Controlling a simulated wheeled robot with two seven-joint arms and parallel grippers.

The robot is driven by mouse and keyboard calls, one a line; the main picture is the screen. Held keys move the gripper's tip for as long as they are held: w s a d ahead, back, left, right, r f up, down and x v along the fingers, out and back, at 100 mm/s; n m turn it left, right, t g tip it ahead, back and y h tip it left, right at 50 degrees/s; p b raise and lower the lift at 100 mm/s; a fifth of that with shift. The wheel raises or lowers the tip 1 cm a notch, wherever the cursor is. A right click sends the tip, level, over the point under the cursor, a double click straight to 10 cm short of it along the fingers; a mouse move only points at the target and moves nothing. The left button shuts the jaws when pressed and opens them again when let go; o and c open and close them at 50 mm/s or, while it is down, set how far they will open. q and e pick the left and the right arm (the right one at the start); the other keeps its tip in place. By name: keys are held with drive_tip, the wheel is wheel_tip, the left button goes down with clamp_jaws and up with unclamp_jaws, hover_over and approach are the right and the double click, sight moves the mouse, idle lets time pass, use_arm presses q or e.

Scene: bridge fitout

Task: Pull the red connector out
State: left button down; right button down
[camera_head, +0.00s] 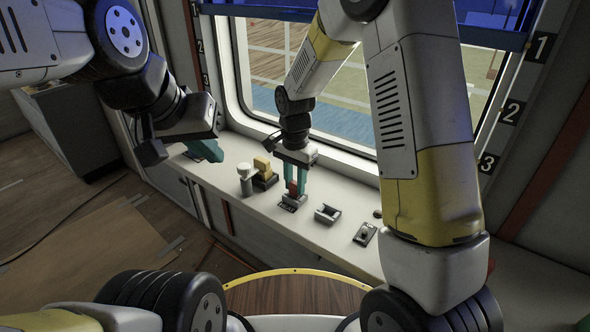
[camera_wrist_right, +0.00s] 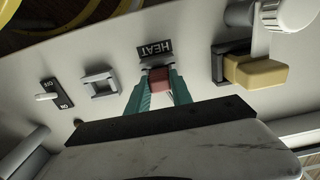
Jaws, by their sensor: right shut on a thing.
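The red connector (camera_head: 293,187) sits at a dark socket base (camera_head: 289,201) on the white counter below the window. In the right wrist view the red connector (camera_wrist_right: 159,80) is between the teal fingers, beside a plate marked HEAT (camera_wrist_right: 155,48). My right gripper (camera_head: 296,182) points down and is shut on the red connector. Whether the connector is still seated in its socket cannot be told. My left gripper (camera_head: 205,150) hangs over the counter's left part, away from the connector; its jaw opening does not show clearly.
A yellow connector (camera_head: 263,167) and a grey-white knob (camera_head: 245,178) stand to the left of the red one. An empty grey holder (camera_head: 327,213) and a toggle switch plate (camera_head: 365,234) lie to the right. The window (camera_head: 350,110) rises behind the counter.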

sight(295, 182)
drive_tip(key=shift+r, duration=2.55)
drive_tip(key=s+d, duration=0.8)
drive_tip(key=s, duration=0.1)
drive_tip(key=w, duration=0.5)
drive_tip(key=w+d+f, duration=0.1)
drive_tip(key=w, duration=0.4)
drive_tip(key=w+d, duration=0.1)
drive_tip(key=w, duration=0.4)
drive_tip(key=shift+d+f, duration=0.2)
drive_tip(key=shift+d, duration=0.05)
drive_tip(key=shift+f, duration=1.7)
